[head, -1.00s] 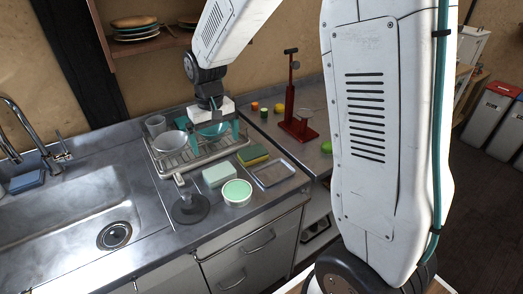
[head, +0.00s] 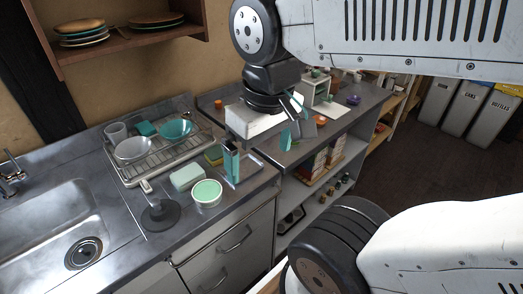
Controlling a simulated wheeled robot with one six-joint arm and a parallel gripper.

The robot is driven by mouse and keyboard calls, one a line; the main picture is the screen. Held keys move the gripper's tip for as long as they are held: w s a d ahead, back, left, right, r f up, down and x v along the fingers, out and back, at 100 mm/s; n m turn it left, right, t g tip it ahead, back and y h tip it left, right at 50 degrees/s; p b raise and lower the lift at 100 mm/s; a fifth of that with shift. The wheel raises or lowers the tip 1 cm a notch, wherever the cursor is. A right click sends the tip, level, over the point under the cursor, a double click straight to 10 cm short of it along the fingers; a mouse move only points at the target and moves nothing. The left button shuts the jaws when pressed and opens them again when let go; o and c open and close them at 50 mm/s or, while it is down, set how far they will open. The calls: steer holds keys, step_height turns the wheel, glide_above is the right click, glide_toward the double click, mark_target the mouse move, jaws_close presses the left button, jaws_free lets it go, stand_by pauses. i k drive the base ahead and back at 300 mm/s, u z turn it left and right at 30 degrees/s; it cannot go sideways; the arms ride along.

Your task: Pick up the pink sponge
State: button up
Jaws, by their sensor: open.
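I see no pink sponge in the head view. A pale mint block (head: 187,177) lies on the steel counter in front of the drying rack. One finger covers part of a shallow metal tray (head: 248,178).
The drying rack (head: 160,168) holds bowls and a cup. A round mint-lidded tub (head: 206,193) and a dark round-based object (head: 160,214) stand near the front edge. The sink (head: 60,215) is left. Shelving with boxes (head: 312,165) is right.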

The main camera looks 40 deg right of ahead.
mark_target(185, 178)
steer(key=k, duration=1.3)
steer(key=z, duration=0.85)
steer(key=i, duration=1.4)
steer(key=u, duration=0.55)
steer(key=i, duration=0.4)
steer(key=u, duration=0.35)
